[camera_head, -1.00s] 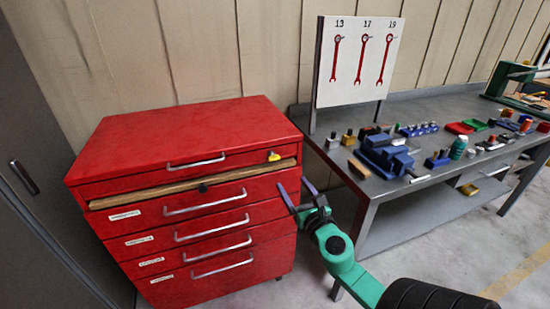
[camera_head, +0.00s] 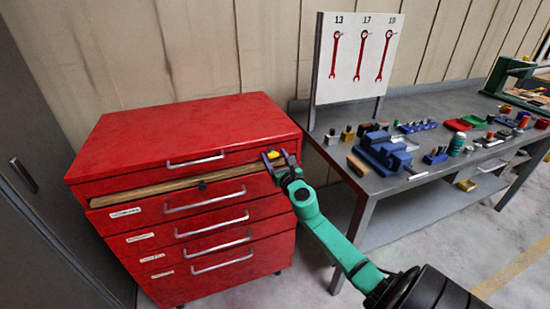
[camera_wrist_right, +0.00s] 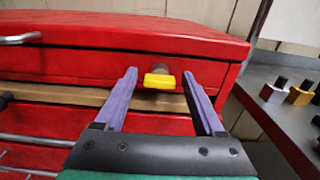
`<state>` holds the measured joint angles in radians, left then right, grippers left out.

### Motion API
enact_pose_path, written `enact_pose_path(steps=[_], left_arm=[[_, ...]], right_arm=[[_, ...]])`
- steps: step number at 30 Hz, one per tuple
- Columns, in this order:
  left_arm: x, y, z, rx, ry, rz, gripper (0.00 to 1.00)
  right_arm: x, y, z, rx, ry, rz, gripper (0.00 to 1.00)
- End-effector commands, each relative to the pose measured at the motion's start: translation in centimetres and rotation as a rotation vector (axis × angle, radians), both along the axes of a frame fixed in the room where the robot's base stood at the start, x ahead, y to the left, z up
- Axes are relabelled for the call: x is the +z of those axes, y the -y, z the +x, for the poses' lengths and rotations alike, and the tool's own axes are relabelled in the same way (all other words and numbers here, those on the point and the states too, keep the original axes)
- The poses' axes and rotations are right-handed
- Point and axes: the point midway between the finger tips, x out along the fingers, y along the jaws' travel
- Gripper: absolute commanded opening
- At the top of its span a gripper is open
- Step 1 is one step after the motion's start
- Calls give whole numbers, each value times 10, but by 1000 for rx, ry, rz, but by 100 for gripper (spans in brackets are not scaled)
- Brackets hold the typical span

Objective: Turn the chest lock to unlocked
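The red tool chest (camera_head: 190,130) stands on the left in the head view. Its lock has a small yellow knob (camera_head: 273,155) at the right end of the top drawer front. In the right wrist view the yellow knob (camera_wrist_right: 159,81) lies roughly horizontal on a darker round stem. My right gripper (camera_head: 276,158) is at the lock; its purple fingers are open in the right wrist view (camera_wrist_right: 160,80), one on each side of the knob, with gaps on both sides. My left gripper is not in view.
A wooden strip (camera_head: 185,186) runs below the top drawer. Drawer handles (camera_head: 195,161) stick out from the chest. A grey workbench (camera_head: 420,200) with a blue vise (camera_head: 380,152) and several small items stands to the right, beside a white wrench board (camera_head: 357,60).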

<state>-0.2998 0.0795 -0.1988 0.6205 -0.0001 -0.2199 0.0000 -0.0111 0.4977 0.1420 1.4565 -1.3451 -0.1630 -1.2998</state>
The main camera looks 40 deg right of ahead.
Motion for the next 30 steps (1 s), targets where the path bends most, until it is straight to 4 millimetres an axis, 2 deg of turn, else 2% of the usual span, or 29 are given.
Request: enact_pose_path(steps=[1, 3, 5, 17, 30], left_arm=[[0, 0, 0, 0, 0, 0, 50], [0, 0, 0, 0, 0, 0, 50], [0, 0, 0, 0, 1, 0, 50], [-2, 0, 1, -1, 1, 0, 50], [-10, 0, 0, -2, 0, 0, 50]], right_arm=[[0, 0, 0, 0, 0, 0, 47], [0, 0, 0, 0, 0, 1, 20], [0, 0, 0, 0, 0, 1, 0], [-1, 0, 0, 0, 19, 54, 0], [-2, 1, -1, 1, 126, 360, 0]])
